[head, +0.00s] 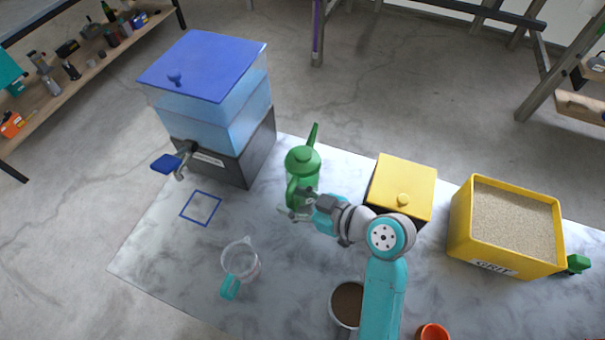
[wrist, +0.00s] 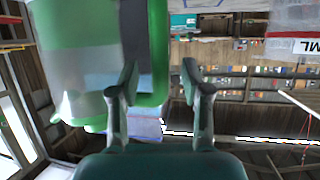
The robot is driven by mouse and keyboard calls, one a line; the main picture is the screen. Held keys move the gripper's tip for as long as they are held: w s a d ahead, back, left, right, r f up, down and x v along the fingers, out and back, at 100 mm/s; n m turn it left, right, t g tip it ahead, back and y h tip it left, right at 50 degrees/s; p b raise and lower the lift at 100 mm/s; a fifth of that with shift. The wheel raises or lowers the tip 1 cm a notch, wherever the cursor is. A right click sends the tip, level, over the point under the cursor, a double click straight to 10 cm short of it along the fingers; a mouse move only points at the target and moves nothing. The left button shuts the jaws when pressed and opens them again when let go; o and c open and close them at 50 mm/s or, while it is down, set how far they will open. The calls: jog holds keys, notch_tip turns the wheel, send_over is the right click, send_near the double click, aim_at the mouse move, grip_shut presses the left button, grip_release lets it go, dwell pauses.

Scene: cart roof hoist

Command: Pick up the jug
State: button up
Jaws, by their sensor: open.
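A clear jug (head: 243,262) with a teal handle stands upright on the marbled table at the front left, apart from my gripper. A green lidded pot (head: 303,163) with a spout and a side handle stands behind it, to the right. My gripper (head: 297,207) is open at the near side of the green pot, its fingers close to the handle. In the wrist view the green pot (wrist: 85,60) fills the upper left, and its handle (wrist: 158,50) shows between the fingertips (wrist: 160,65). I cannot tell whether the fingers touch it.
A blue-lidded water dispenser (head: 215,100) with a tap stands at the back left, by a blue square outline (head: 201,208). A yellow-lidded box (head: 402,185), a yellow grit bin (head: 508,225), a brown-filled cup (head: 345,303) and an orange cup (head: 432,333) stand to the right.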

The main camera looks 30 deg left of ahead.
jog(key=shift+x, duration=0.8)
jog(key=shift+c, duration=0.3)
grip_shut()
jog(key=shift+r, duration=0.1)
